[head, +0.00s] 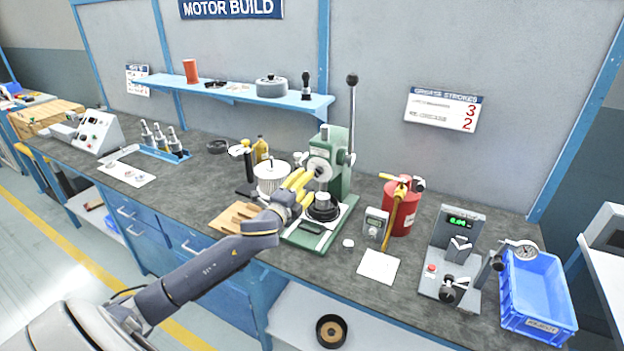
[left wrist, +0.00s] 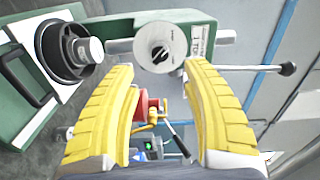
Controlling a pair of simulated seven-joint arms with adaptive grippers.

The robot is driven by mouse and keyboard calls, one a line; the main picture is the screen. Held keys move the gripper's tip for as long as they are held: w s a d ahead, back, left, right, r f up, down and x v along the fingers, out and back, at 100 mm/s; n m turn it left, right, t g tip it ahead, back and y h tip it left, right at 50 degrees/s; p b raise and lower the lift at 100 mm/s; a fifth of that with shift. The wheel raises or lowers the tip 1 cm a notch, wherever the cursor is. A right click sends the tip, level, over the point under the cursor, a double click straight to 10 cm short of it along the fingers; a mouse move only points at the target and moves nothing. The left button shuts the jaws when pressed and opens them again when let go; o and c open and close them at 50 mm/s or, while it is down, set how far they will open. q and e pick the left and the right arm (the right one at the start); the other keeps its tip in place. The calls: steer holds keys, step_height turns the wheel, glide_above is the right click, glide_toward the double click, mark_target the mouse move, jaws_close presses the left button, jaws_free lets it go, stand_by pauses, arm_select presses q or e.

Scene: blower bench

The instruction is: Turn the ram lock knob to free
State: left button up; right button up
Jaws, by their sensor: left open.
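A green arbor press (head: 338,150) stands on the bench, with a tall black-tipped lever at its right. The ram lock knob is a pale round disc on the press head (head: 319,167). In the left wrist view the knob (left wrist: 160,46) shows a dark pointer mark and lies just beyond the fingertips. My left gripper (head: 304,181) is open and empty, its yellow fingers pointing at the knob. In the left wrist view the fingers (left wrist: 166,76) are spread either side of the knob's line, apart from it. My right gripper is not in view.
A black round part (head: 323,208) sits on the press base under the ram. A white finned part (head: 272,178) stands left of the press. A red canister (head: 400,212) stands to its right, then a test stand (head: 452,255) and a blue bin (head: 540,310).

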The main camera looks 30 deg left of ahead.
arm_select(q)
steer(key=shift+s+d, duration=0.15)
steer(key=shift+s, duration=1.05)
steer(key=shift+s+d, duration=0.1)
steer(key=shift+s, duration=1.05)
